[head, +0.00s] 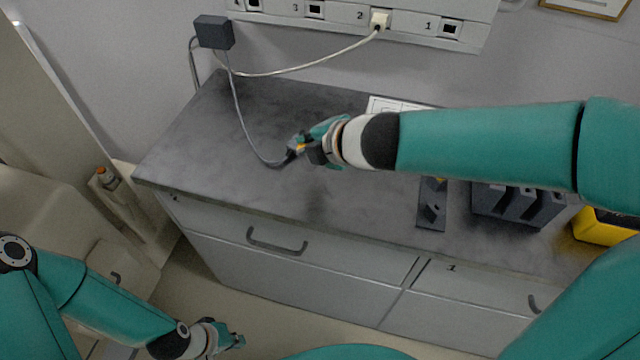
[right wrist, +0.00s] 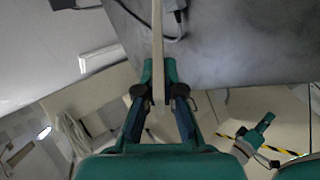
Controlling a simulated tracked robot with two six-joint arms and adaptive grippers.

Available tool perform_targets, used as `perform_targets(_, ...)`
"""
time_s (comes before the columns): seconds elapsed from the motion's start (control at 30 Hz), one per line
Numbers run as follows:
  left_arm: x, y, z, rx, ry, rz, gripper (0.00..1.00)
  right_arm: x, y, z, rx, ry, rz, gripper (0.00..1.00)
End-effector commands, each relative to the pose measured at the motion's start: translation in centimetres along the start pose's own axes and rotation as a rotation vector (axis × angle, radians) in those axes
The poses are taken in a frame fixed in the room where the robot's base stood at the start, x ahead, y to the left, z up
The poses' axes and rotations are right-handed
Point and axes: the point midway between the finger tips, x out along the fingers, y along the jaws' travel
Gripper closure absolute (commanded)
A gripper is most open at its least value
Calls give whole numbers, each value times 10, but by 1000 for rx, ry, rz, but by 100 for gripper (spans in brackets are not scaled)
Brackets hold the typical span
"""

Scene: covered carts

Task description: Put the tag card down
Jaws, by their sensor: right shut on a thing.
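My right gripper (head: 316,146) is over the grey counter, its arm reaching in from the right. In the right wrist view my right gripper (right wrist: 159,88) is shut on a thin pale card (right wrist: 157,45), seen nearly edge-on and reaching out past the fingertips. I take it to be the tag card; its face is turned away, and I cannot make it out clearly in the head view. My left gripper (head: 228,340) is low at the front left, off the counter; whether it is open or shut is unclear.
A cable from a dark grey box (head: 214,32) ends in a plug (head: 288,157) beside my right gripper. White sheets (head: 388,104) lie partly behind my arm. A dark holder (head: 432,205), a slotted block (head: 515,204) and a yellow object (head: 605,226) stand right. The counter's (head: 215,135) left part is clear.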

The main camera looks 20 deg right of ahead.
Motion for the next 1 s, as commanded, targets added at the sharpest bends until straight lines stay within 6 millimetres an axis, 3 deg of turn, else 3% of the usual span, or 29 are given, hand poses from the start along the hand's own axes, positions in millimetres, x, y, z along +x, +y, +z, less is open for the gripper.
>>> perform_targets(0.03,11,-4,0,0,0,0,100,8,-10,0,0,0,-1,100)
perform_targets(0.5,69,-25,-1,0,1,0,100,47,-59,3,6,-6,0,100)
perform_targets(1.0,77,-28,-1,0,1,0,100,52,-64,3,6,-7,0,100)
